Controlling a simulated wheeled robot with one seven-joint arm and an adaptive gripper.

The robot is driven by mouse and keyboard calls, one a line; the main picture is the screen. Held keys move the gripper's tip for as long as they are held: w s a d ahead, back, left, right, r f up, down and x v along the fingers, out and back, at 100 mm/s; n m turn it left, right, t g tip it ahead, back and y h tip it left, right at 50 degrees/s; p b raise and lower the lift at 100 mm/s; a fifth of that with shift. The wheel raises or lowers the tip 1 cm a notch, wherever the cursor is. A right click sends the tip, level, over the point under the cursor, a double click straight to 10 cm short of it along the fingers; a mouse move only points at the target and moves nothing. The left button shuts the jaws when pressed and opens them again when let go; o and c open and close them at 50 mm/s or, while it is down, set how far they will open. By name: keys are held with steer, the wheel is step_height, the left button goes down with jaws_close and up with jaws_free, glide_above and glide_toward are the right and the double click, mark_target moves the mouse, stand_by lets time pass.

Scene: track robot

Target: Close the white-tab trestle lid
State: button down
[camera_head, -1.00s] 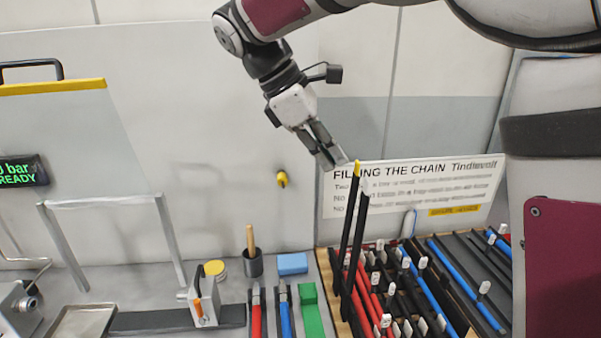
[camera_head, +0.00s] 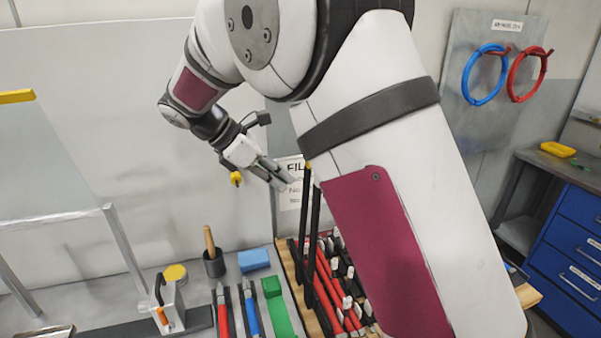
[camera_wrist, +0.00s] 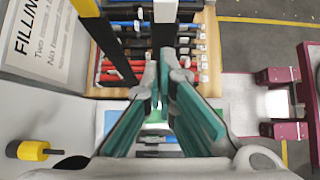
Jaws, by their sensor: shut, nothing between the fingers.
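Two narrow black lids stand raised, close to upright, over the trestle (camera_head: 325,325). One has a yellow tab at its top (camera_head: 307,166); it is at the upper left of the wrist view (camera_wrist: 85,8). The white-tab lid (camera_head: 315,225) stands just right of it in the head view, its top partly behind my arm. In the wrist view its white tab (camera_wrist: 165,10) is at top centre, beyond my fingertips. My gripper (camera_head: 287,184) is shut and empty, left of the lids' upper ends. Its fingers also show in the wrist view (camera_wrist: 163,72). I cannot tell whether they touch the lid.
Several red, blue and black strips with white tabs (camera_wrist: 185,50) lie in the trestle. A yellow-and-black knob (camera_head: 236,178) projects from the wall. A cup (camera_head: 214,263), blue block (camera_head: 253,260) and green block (camera_head: 277,305) stand on the bench. A blue drawer cabinet (camera_head: 570,240) is far right.

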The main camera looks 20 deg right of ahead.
steer(key=d+p, duration=0.1)
steer(key=d, duration=0.3)
steer(key=shift+d+f, duration=0.1)
steer(key=shift+f, duration=0.05)
steer(key=shift+d, duration=0.1)
